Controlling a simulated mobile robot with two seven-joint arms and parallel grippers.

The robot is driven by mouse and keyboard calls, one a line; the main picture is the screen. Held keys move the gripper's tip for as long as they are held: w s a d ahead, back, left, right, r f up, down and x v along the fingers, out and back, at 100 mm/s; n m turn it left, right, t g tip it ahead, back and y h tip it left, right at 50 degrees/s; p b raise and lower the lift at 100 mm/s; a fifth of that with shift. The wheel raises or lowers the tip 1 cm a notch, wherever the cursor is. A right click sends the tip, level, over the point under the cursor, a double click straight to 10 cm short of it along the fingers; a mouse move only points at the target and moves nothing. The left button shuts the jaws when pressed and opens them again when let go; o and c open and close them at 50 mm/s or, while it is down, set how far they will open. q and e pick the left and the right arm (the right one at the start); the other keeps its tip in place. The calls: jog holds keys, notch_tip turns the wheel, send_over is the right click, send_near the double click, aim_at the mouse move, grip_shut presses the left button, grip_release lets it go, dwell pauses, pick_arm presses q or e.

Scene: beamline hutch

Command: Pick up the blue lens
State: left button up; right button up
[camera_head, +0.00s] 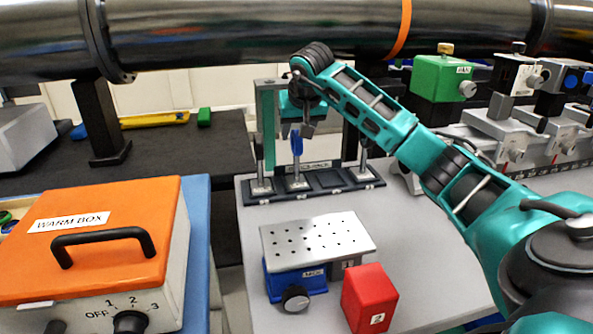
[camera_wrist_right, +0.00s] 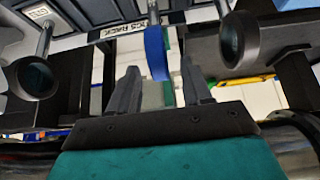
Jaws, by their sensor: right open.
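The blue lens (camera_head: 296,141) stands upright on a thin metal post in the optics rack (camera_head: 330,181), seen nearly edge-on. My right gripper (camera_head: 297,128) comes down from above, right at the lens's upper part in the head view. In the right wrist view the blue lens (camera_wrist_right: 155,52) shows in line with the gap between the two open fingers (camera_wrist_right: 158,78). Its lower end lies between the fingertips in the picture; I cannot tell whether it is inside the jaws or touches a finger. My left gripper is not in view.
A green upright piece (camera_head: 268,125) stands just left of the lens. A perforated plate (camera_head: 318,236) on a blue jack and a red block (camera_head: 369,298) stand in front. An orange warm box (camera_head: 100,225) is at left. A beam pipe (camera_head: 240,35) crosses behind.

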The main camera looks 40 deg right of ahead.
jog(key=shift+x, duration=1)
grip_shut()
jog(key=shift+r, duration=0.1)
